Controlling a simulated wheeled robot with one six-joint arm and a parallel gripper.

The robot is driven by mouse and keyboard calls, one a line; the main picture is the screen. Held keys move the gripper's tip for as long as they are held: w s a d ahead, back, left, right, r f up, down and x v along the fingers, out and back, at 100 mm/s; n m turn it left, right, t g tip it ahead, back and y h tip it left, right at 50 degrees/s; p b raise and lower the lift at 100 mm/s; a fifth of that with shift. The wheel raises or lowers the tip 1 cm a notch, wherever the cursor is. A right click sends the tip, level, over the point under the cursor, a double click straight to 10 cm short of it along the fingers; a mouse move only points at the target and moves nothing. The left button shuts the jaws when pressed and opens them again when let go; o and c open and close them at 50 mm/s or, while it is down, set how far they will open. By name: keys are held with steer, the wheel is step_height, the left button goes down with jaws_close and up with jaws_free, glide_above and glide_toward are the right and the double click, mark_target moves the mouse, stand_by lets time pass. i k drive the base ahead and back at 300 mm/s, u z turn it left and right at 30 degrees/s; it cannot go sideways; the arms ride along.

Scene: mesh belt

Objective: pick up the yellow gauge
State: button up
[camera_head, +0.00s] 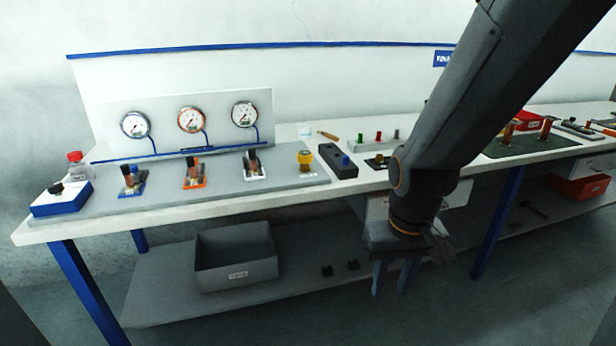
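A small yellow piece (304,159), which I take for the yellow gauge, stands upright at the right end of the grey board on the bench. No dial shows on it at this size.
The grey board (220,178) also bears several dark-topped fittings. A blue box (60,199) is at the far left. A grey bin (235,262) sits on the lower shelf. My arm hides part of the bench.

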mark_target(303, 157)
steer(key=u, duration=0.85)
steer(key=i, duration=1.2)
steer(key=z, duration=0.55)
